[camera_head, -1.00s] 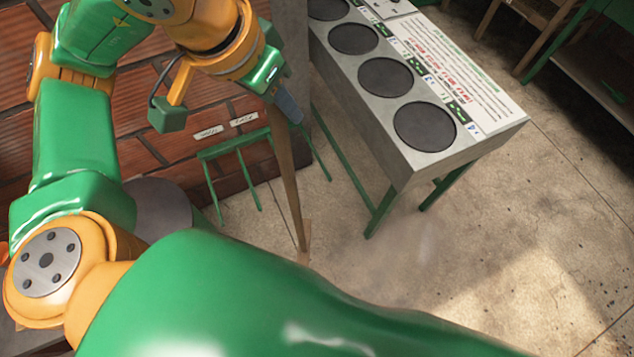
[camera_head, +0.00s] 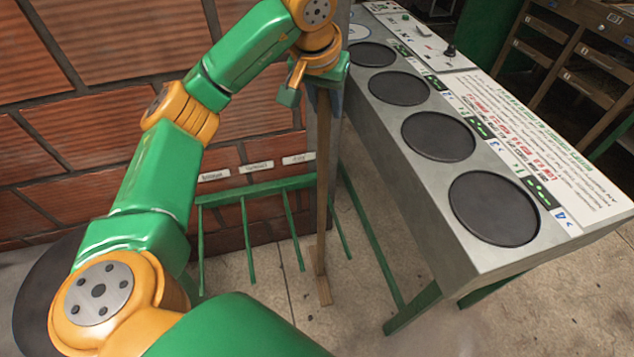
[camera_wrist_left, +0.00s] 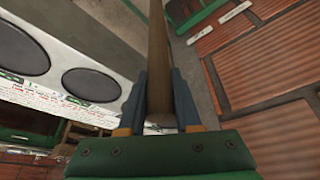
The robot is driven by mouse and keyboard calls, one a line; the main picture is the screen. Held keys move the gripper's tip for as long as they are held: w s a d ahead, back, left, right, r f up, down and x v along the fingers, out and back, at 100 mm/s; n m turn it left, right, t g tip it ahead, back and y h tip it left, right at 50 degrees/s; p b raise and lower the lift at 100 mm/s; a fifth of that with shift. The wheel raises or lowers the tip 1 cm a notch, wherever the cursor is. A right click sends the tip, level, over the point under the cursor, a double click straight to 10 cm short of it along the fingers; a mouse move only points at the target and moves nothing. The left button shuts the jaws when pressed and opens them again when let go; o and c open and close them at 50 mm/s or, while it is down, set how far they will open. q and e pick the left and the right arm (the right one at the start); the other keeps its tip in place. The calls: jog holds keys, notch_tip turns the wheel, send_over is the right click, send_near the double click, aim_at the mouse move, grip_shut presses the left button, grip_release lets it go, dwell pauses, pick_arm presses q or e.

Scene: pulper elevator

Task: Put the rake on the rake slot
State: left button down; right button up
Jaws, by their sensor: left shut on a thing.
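The rake (camera_head: 322,190) is a long brown wooden tool hanging nearly upright in the head view, its lower end (camera_head: 323,290) near the floor. My left gripper (camera_head: 328,98) is shut on its upper part. In the left wrist view the handle (camera_wrist_left: 157,55) runs between the two fingers of the left gripper (camera_wrist_left: 159,90). The green rack (camera_head: 250,190) with hanging bars stands against the brick wall, left of and behind the rake. Three white labels (camera_head: 256,167) sit above it, too small to read surely. I cannot tell which slot is the rake's. My right gripper is out of view.
A grey metal table (camera_head: 420,190) with several round black plates (camera_head: 493,208) stands close on the right, on green legs (camera_head: 413,306). The brick wall (camera_head: 120,60) closes off the left and back. Wooden shelving (camera_head: 575,60) is at the far right.

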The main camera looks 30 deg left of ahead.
pick_arm(q)
jog(key=shift+w+a+f+b, duration=0.25)
jog(key=shift+a+f, duration=0.15)
jog(key=shift+f, duration=0.2)
jog(key=shift+w+a+f+b, duration=0.1)
jog(key=shift+a+f+b, duration=0.1)
jog(key=shift+a+f, duration=0.25)
jog(key=shift+n, duration=0.3)
notch_tip(320, 180, down, 10)
jog(key=shift+f, duration=0.1)
jog(key=c, duration=0.7)
grip_release()
jog(key=shift+o, duration=0.5)
jog(key=shift+d, duration=0.1)
